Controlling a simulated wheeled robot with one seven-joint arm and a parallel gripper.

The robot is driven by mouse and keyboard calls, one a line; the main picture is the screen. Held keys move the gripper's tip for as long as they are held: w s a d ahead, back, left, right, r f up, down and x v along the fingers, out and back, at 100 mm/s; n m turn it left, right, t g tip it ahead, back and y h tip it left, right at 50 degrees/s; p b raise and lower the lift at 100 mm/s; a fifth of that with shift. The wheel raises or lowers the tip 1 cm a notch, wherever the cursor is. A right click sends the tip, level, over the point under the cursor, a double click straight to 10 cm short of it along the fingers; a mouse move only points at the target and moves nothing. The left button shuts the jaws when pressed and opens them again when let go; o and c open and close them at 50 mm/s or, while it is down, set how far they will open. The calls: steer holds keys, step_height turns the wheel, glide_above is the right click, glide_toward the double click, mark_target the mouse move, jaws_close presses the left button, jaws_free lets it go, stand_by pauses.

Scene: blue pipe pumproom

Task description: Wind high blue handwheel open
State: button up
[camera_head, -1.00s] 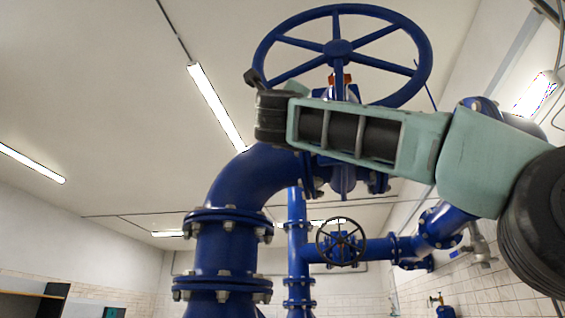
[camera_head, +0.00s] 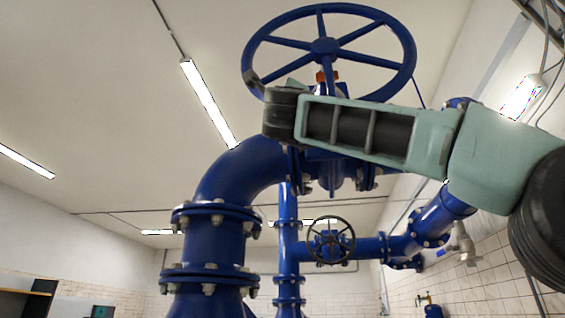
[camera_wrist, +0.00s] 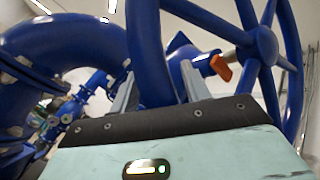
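The high blue handwheel (camera_head: 325,46) is large, with several spokes around a hub, and sits at the top of the head view above an orange-red part (camera_head: 328,76). In the wrist view its hub (camera_wrist: 262,46) is at the right, and its rim (camera_wrist: 152,50) runs down between the two fingers of my gripper (camera_wrist: 157,88). The fingers stand apart, one on each side of the rim, with small gaps showing. In the head view my gripper is mostly hidden behind my wrist, near the left part of the rim.
A thick blue pipe elbow (camera_head: 232,172) with bolted flanges stands below and left of the wheel. A smaller dark handwheel (camera_head: 331,240) sits lower on a blue pipe. A tiled wall is at the right. The space left of the elbow is open.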

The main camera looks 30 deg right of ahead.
steer(key=shift+a, duration=0.15)
steer(key=b+v, duration=1)
steer(key=v, duration=0.7)
steer(key=shift+s, duration=0.2)
steer(key=shift+f, duration=0.15)
